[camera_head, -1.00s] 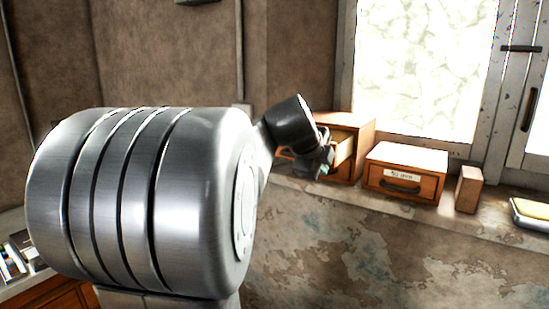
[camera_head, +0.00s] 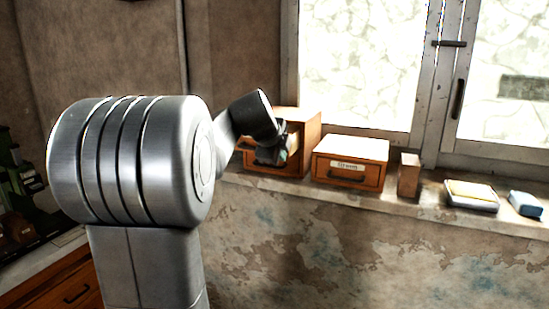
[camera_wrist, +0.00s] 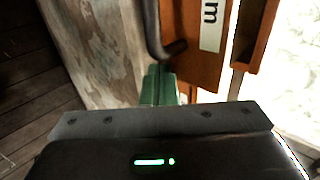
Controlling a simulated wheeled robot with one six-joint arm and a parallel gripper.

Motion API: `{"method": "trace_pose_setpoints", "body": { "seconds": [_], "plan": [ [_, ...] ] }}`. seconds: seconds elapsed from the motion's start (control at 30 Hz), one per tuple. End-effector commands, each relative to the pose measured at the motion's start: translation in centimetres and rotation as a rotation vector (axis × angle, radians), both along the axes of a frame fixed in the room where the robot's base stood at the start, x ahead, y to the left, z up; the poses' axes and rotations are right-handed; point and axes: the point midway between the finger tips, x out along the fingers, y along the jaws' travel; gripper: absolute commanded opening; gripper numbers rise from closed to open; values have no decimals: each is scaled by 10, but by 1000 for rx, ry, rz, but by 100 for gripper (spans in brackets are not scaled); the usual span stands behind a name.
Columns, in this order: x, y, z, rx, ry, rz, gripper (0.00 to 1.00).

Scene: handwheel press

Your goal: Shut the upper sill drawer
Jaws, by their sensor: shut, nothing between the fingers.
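A wooden drawer cabinet (camera_head: 313,128) stands on the window sill at the left. Its upper drawer (camera_head: 292,145) sticks out, partly hidden behind my wrist and gripper. My gripper (camera_head: 268,158) is in front of the cabinet, shut and empty. In the wrist view the green fingertips (camera_wrist: 160,82) are together near the lower end of an orange-brown drawer front (camera_wrist: 202,68). That front has a dark bar handle (camera_wrist: 153,30) and a white label (camera_wrist: 212,22) cut off by the frame. I cannot tell whether the fingertips touch the front.
A lower wooden box (camera_head: 348,172) with a labelled drawer stands to the right on the sill (camera_head: 415,205). Beyond it are a small wooden block (camera_head: 409,175), a yellow-topped item (camera_head: 471,195) and a blue item (camera_head: 525,204). The window (camera_head: 360,60) rises behind.

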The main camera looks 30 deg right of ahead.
Motion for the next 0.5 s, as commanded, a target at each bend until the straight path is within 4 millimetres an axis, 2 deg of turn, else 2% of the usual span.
{"method": "trace_pose_setpoints", "body": {
  "seconds": [0.3,0.5],
  "plan": [
    [41,-50,2,1,2,-2,0],
    [59,-70,1,0,1,-1,0]
  ]
}}
